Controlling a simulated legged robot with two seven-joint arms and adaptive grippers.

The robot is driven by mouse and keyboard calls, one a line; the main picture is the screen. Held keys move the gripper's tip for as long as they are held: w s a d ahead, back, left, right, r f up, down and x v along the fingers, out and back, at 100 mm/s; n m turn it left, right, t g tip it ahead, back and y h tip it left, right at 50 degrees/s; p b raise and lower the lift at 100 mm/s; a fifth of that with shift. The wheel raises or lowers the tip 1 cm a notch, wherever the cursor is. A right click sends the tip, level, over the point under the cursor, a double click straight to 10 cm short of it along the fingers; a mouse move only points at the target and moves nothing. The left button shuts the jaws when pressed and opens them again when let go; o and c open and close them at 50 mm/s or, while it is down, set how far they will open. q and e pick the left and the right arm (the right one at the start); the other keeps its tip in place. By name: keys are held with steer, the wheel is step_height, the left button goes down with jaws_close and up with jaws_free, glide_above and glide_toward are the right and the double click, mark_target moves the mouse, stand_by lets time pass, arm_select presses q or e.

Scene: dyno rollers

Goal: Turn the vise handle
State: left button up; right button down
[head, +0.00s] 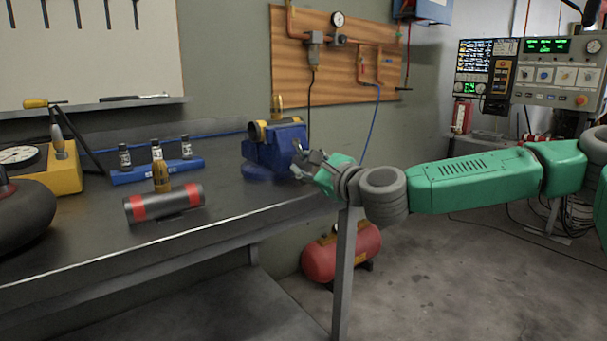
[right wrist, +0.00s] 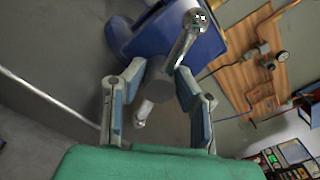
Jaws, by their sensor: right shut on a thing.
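The blue vise (head: 272,152) is fixed at the right end of the workbench, with a dark cylinder with yellow bands (head: 277,127) in its jaws. My right gripper (head: 308,162) is at the vise's right side. In the right wrist view, the vise (right wrist: 212,50) is at the top and its silver handle bar (right wrist: 184,44) runs diagonally, with a ball at each end. The fingers of my right gripper (right wrist: 159,74) are on both sides of the handle's middle, shut on it. The exact contact is hard to see. My left gripper is not in view.
A black roller with red bands (head: 165,205) lies on the workbench (head: 110,245). A blue rack (head: 157,172) with small bottles stands behind it. A red tank (head: 341,254) sits on the floor below. A control panel (head: 530,75) is at the back right.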

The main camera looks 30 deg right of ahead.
steer(key=shift+f+m+b, duration=0.3)
steer(key=shift+f+m, duration=0.15)
steer(key=shift+m, duration=0.05)
steer(key=c, duration=1.3)
jaws_free()
steer(key=shift+d+r, duration=0.1)
steer(key=shift+d, duration=0.1)
steer(key=shift+s+r, duration=0.1)
